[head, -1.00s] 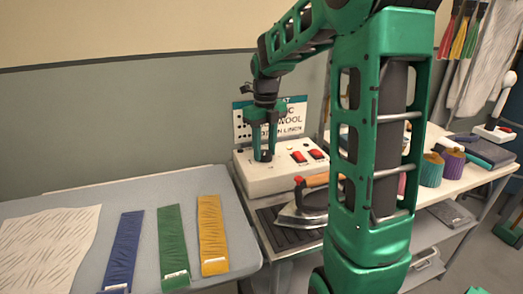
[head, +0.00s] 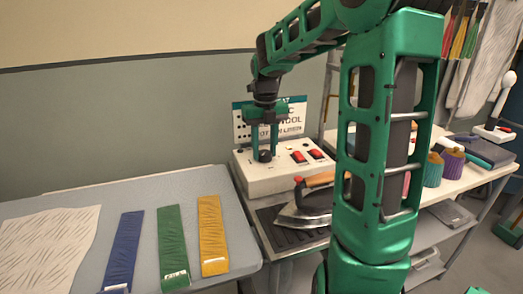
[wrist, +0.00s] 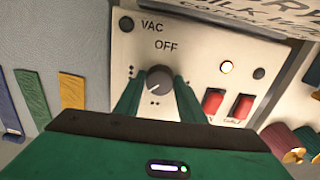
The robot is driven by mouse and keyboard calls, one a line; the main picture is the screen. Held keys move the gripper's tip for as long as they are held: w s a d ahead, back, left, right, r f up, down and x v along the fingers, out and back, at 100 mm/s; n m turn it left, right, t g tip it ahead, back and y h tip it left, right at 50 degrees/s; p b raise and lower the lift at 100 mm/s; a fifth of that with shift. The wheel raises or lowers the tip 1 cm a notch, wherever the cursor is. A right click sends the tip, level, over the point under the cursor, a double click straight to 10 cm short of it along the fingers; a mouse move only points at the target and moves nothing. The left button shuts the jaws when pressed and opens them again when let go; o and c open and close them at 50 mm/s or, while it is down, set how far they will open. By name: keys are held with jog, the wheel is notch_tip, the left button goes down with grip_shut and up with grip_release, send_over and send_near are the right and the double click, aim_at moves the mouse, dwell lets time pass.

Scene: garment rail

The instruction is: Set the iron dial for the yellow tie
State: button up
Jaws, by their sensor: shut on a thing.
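My gripper (head: 264,156) points down at the white iron control box (head: 265,178), and its fingers close around the dark round dial. In the wrist view, the dial (wrist: 159,78) sits between my green fingertips, with OFF printed above it. A light mark on the dial points down and slightly left, towards the small dots below it. Another group of dots shows at its left. The yellow tie (head: 212,235) lies flat on the pale board at the left; its end also shows in the wrist view (wrist: 72,88). The iron (head: 308,205) rests on a dark ribbed pad.
A green tie (head: 173,245) and a blue tie (head: 123,250) lie beside the yellow one. Two red switches (head: 306,156) sit right of the dial. A lamp (wrist: 226,67) glows on the panel. A printed sign (head: 293,118) stands behind the box. Thread spools (head: 452,163) stand at right.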

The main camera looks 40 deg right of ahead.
aim_at(264, 152)
jog(key=shift+a, duration=0.1)
jog(key=o, duration=1)
jog(key=shift+o, duration=0.2)
notch_tip(264, 152, up, 11)
jog(key=shift+f, duration=0.2)
jog(key=shift+w, duration=0.1)
